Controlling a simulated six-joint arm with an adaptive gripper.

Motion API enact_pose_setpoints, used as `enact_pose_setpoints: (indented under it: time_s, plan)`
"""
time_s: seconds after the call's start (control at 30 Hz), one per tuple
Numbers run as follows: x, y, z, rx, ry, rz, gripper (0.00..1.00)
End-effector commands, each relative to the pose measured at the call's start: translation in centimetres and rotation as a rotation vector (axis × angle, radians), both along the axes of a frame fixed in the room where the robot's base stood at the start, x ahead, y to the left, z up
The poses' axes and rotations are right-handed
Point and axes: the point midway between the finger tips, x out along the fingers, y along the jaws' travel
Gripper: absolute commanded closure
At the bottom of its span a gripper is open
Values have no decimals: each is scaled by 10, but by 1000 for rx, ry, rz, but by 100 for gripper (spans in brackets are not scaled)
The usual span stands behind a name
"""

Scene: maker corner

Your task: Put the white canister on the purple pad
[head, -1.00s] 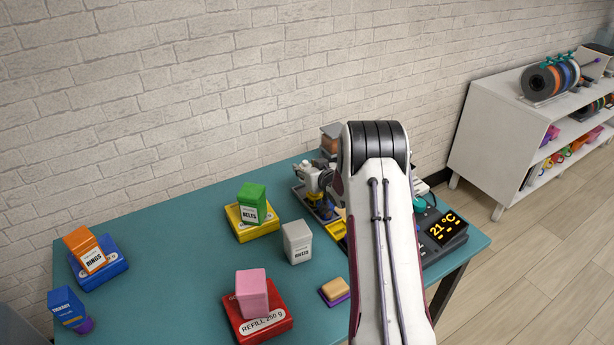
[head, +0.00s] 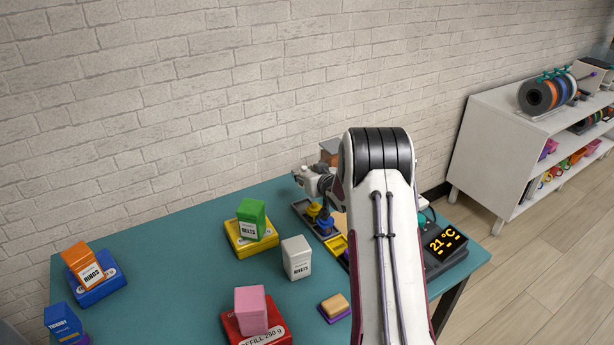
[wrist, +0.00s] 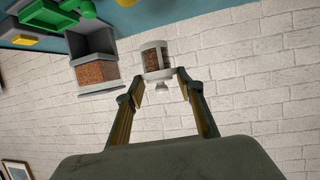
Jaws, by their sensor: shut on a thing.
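In the wrist view my gripper (wrist: 160,80) is shut on a small round canister (wrist: 154,58) with white ends and a brown band. It is seen against the brick wall, with the fingertips at its white rim. In the head view my arm hides most of the gripper, and I cannot make out the held canister. A purple pad (head: 340,317) lies at the table's front, with a tan block on it. Another purple thing shows partly behind the blue box at the far left. A separate white box (head: 297,258) labelled RIVETS stands on the table.
A green box (head: 251,218) stands on a yellow base, a pink box (head: 251,310) on a red base, and an orange box (head: 83,262) on a blue base. A blue box (head: 62,322) is at the left edge. A grey bin (wrist: 90,42) holds brown material. The table's left-middle is clear.

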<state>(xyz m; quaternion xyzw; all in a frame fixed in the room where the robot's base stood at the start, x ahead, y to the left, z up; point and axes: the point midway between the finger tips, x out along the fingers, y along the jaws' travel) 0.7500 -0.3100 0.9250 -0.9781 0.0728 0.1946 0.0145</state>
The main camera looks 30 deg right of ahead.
Motion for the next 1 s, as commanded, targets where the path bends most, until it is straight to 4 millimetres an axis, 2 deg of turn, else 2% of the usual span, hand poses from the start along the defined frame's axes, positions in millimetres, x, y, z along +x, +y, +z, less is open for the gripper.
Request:
enact_pose_setpoints:
  time_s: [0.27,0.37,0.53,0.67,0.8,1.0]
  plan:
    - [-1,-4,0,0,-1,-5,85]
    - [-5,-12,1,0,-1,-16,85]
    - [-16,-40,11,-3,-3,-53,85]
    - [-35,-72,20,-1,-1,-99,85]
    - [-64,-103,26,-2,-2,-127,85]
    - [-107,-129,32,-3,-1,-108,85]
